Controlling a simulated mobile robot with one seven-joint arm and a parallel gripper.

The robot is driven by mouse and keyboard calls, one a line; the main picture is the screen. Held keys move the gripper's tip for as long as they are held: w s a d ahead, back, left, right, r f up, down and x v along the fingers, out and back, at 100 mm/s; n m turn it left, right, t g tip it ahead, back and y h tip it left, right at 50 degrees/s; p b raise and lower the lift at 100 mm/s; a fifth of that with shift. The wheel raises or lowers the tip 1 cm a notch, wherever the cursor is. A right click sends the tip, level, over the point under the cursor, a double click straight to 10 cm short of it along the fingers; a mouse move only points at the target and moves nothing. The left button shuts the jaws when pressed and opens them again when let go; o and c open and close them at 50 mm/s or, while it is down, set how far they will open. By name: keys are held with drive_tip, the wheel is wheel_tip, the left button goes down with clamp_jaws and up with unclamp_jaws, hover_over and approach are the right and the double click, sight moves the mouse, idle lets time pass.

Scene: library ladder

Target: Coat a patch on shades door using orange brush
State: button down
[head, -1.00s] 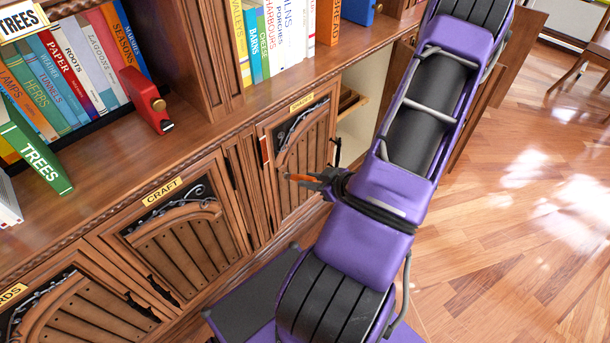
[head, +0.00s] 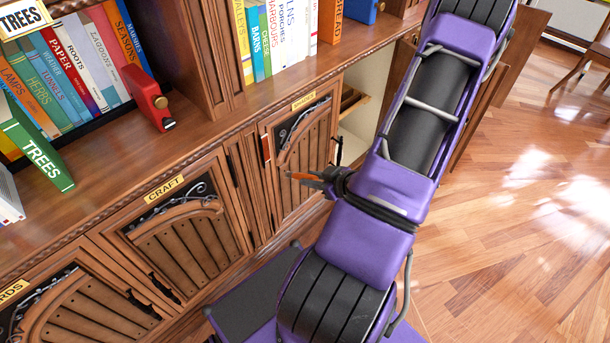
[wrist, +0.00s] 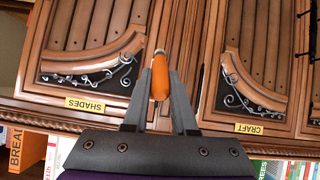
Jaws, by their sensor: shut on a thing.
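The shades door (head: 305,155) is a closed brown panelled door with a dark scrollwork corner and a yellow SHADES label. It also shows upside down at the left of the wrist view (wrist: 100,35). My gripper (wrist: 160,92) is shut on the orange brush (wrist: 160,78), whose orange handle sits between the fingers. In the head view, the brush (head: 301,176) points left in front of the door's lower part. The brush tip is small, and I cannot tell whether it touches the wood. A small orange-red strip (head: 266,148) shows at the door's left edge.
The craft door (head: 178,240) is to the left, closed. An open cupboard (head: 362,110) lies right of the shades door. Books and a red object (head: 148,98) stand on the shelf above. Wooden floor (head: 510,230) is open at the right.

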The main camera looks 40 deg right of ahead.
drive_tip(key=shift+w+a+b, duration=0.15)
drive_tip(key=shift+w+b, duration=0.05)
drive_tip(key=shift+w, duration=1.5)
drive_tip(key=shift+w+a+b, duration=0.1)
drive_tip(key=shift+w+b, duration=0.1)
drive_tip(key=shift+w, duration=1.45)
drive_tip(key=shift+w, duration=0.9)
drive_tip(key=shift+r, duration=0.1)
drive_tip(key=shift+r+p, duration=3.3)
drive_tip(key=shift+r, duration=0.9)
drive_tip(key=b, duration=0.6)
hover_over(294, 173)
drive_tip(key=w, duration=0.2)
drive_tip(key=shift+f, duration=3)
drive_tip(key=shift+s+f+b, duration=0.15)
drive_tip(key=shift+f+b, duration=0.25)
drive_tip(key=shift+f, duration=0.9)
drive_tip(key=shift+s+d, duration=0.15)
drive_tip(key=shift+s, duration=1.4)
drive_tip(key=shift+s+d, duration=0.1)
drive_tip(key=shift+s, duration=1.4)
